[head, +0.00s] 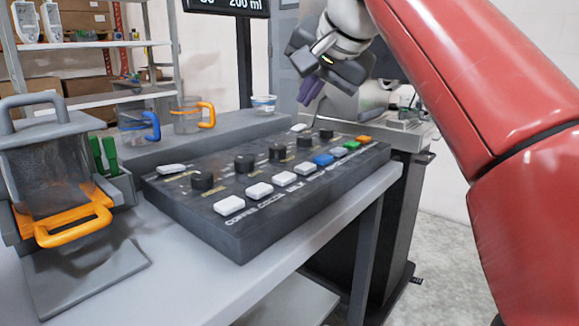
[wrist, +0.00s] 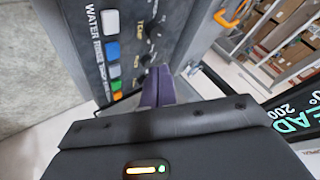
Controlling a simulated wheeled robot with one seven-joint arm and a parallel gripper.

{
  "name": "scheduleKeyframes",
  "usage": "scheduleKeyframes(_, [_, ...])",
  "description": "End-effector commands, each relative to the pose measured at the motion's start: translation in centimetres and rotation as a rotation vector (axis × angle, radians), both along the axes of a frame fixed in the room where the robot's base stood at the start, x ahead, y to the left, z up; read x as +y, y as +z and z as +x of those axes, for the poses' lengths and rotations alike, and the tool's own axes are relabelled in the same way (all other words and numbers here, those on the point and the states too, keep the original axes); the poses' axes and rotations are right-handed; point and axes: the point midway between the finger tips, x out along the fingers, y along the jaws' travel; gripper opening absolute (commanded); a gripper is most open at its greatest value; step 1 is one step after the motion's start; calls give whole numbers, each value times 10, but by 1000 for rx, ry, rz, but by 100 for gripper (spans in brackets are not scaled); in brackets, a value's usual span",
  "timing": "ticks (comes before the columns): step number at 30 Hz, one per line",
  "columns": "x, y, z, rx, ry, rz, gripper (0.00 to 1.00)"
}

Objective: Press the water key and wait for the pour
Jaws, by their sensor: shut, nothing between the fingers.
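The dark key panel (head: 240,238) lies on the table with a row of coloured keys and black knobs. In the wrist view the printed word WATER (wrist: 91,20) sits beside a white key (wrist: 112,21), and RINSE sits beside the blue key (wrist: 113,50). The blue key also shows in the head view (head: 323,160); the print there is too small to read fully. My gripper (head: 310,91) has purple fingers, shut and empty. It hovers above the far side of the panel, apart from the keys. The fingers also show in the wrist view (wrist: 158,88).
A display (head: 228,5) at the top reads 200 ml. A jug with an orange handle (head: 75,220) stands at left. Two jugs with blue (head: 152,126) and orange (head: 207,114) handles and a small cup (head: 264,103) stand behind the panel. Shelving stands behind.

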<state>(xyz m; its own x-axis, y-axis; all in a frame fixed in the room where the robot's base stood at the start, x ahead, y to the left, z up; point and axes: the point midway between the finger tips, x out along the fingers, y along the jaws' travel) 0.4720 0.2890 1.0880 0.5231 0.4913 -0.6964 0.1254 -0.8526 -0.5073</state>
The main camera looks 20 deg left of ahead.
Motion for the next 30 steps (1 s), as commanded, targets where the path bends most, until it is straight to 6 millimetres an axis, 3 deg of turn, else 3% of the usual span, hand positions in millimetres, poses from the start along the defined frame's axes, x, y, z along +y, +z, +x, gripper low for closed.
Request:
scheduleKeyframes(14, [0, -10, 0, 2, 1, -1, 0])
scheduleKeyframes(20, [-1, -35, -1, 4, -1, -2, 0])
scheduleKeyframes(24, [0, -63, 0, 1, 0, -1, 0])
scheduleKeyframes(30, [-1, -81, 0, -1, -1, 0, 0])
